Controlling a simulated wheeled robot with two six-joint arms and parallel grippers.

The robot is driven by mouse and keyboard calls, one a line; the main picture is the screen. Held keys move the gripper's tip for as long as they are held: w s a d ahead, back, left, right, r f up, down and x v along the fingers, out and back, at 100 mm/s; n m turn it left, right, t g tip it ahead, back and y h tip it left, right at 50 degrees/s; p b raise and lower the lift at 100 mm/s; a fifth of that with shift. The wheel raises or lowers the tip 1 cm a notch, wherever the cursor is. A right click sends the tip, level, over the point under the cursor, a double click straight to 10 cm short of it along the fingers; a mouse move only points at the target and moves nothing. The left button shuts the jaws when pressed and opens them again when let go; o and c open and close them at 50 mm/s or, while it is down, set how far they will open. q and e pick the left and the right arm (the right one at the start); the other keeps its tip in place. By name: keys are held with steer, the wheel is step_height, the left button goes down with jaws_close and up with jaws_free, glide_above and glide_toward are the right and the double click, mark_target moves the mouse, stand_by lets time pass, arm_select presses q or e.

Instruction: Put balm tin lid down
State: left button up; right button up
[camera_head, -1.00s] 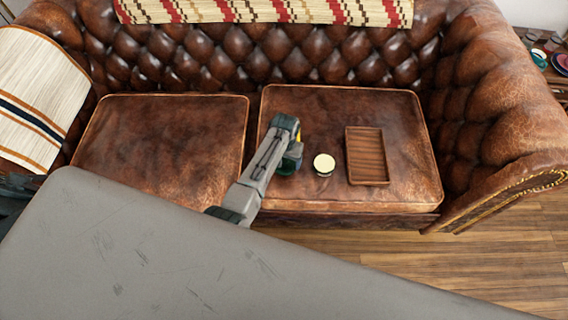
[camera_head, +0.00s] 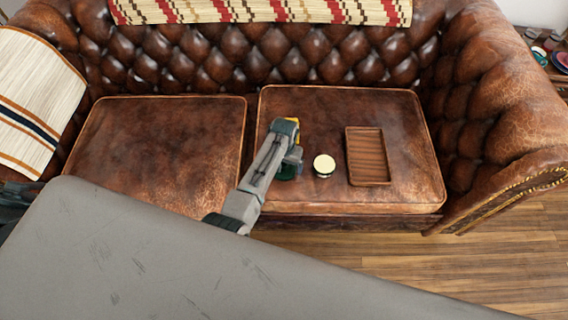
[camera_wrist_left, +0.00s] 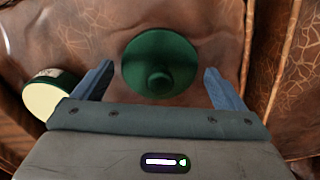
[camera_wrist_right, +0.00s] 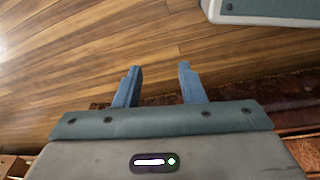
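The dark green balm tin lid (camera_wrist_left: 160,62), round with a small knob, lies knob up on the right sofa cushion in the left wrist view. In the head view the lid (camera_head: 287,172) is partly hidden by my left arm. My left gripper (camera_wrist_left: 158,72) is open, its two fingers apart on either side of the lid's near part with gaps to it. The balm tin (camera_head: 324,165), pale on top with a dark side, stands just right of the lid; it also shows in the left wrist view (camera_wrist_left: 52,95). My right gripper (camera_wrist_right: 160,68) is open and empty above the wooden floor.
A brown wooden tray (camera_head: 367,157) lies empty to the right of the tin on the same cushion. The left cushion (camera_head: 160,140) is bare. The tufted sofa back (camera_head: 260,50) and right armrest (camera_head: 500,110) bound the seat.

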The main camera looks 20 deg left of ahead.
arm_select(q)
steer(key=shift+o, duration=0.3)
steer(key=shift+r, duration=0.1)
steer(key=shift+r, duration=0.35)
step_height(320, 180, up, 11)
steer(key=p, duration=0.1)
steer(key=shift+r+p, duration=0.2)
steer(key=shift+p, duration=0.1)
arm_select(e)
steer(key=f, duration=0.1)
steer(key=s+f, duration=0.1)
steer(key=f, duration=0.1)
steer(key=s+f, duration=0.1)
steer(key=shift+s+d+f, duration=0.15)
steer(key=shift+d+f, duration=0.1)
steer(key=shift+d, duration=0.05)
